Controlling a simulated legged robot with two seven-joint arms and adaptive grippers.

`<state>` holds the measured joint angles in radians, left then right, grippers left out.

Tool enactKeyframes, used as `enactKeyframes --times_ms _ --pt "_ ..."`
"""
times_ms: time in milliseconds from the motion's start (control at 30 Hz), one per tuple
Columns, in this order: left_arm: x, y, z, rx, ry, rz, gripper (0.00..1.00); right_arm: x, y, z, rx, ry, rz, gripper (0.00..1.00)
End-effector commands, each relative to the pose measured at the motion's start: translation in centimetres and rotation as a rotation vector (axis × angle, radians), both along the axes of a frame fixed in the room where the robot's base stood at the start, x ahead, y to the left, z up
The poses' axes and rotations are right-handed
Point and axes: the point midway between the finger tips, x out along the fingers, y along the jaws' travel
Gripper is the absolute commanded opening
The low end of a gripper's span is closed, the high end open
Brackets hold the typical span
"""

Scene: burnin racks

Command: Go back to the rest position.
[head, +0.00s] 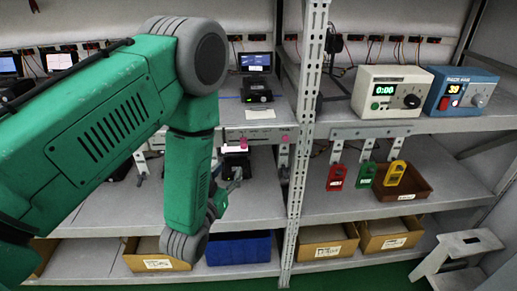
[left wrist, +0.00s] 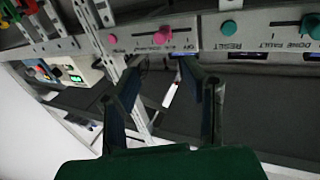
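My left arm, green with grey joints, reaches in from the left in the head view and bends down in front of the racks. My left gripper (head: 232,188) is partly hidden behind the forearm, at the height of the lower shelf. In the left wrist view the left gripper (left wrist: 162,90) has its two dark fingers well apart, with nothing held between them. A grey panel with pink knobs (left wrist: 165,38) and teal knobs lies just beyond the fingertips. My right gripper is in neither view.
A slotted metal post (head: 303,130) stands right of my arm. A white timer box (head: 390,92) and a blue box (head: 462,92) sit on the upper right shelf. Red, green and yellow tags hang below. Bins, one blue (head: 238,249), line the bottom. A grey step stool (head: 466,245) stands right.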

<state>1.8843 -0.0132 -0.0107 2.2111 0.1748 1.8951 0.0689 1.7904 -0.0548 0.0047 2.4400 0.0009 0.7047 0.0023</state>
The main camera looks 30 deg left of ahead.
Motion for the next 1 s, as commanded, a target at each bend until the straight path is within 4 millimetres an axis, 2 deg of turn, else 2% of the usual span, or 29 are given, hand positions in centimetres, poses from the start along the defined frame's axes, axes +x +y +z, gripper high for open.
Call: enactKeyframes --times_ms 133,200,267,367,467,500,567,600,700,833,900,1000 --pt "0.0 0.0 -0.1 0.0 0.002 0.0 0.38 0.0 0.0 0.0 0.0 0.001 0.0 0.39" --pt "-0.2 -0.1 -0.9 -0.003 0.025 -0.002 0.38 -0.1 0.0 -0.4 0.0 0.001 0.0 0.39" --pt "-0.6 -0.2 -2.6 -0.008 0.075 -0.007 0.38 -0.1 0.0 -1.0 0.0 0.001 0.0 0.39" --pt "-2.1 -0.7 -7.7 -0.023 0.229 -0.021 0.38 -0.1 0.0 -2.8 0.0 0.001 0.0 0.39" --pt "-5.1 -1.4 -14.5 -0.042 0.455 -0.041 0.38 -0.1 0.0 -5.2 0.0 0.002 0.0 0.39" --pt "-6.8 -1.7 -17.2 -0.05 0.554 -0.05 0.38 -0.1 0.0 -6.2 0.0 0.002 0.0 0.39" --pt "-9.5 -2.2 -21.0 -0.059 0.7 -0.067 0.38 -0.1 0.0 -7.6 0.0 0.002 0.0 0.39" --pt "-11.5 -2.5 -23.3 -0.063 0.798 -0.077 0.38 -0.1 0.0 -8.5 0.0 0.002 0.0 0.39" --pt "-16.8 -3.2 -28.2 -0.07 1.035 -0.104 0.38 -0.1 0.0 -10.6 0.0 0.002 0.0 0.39" --pt "-23.2 -3.8 -32.0 -0.075 1.29 -0.133 0.38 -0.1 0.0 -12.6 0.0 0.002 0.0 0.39" --pt "-25.8 -3.9 -33.1 -0.075 1.39 -0.144 0.38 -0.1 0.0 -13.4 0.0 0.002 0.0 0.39" --pt "-28.3 -4.0 -33.7 -0.075 1.484 -0.156 0.38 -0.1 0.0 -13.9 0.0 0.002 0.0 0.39"
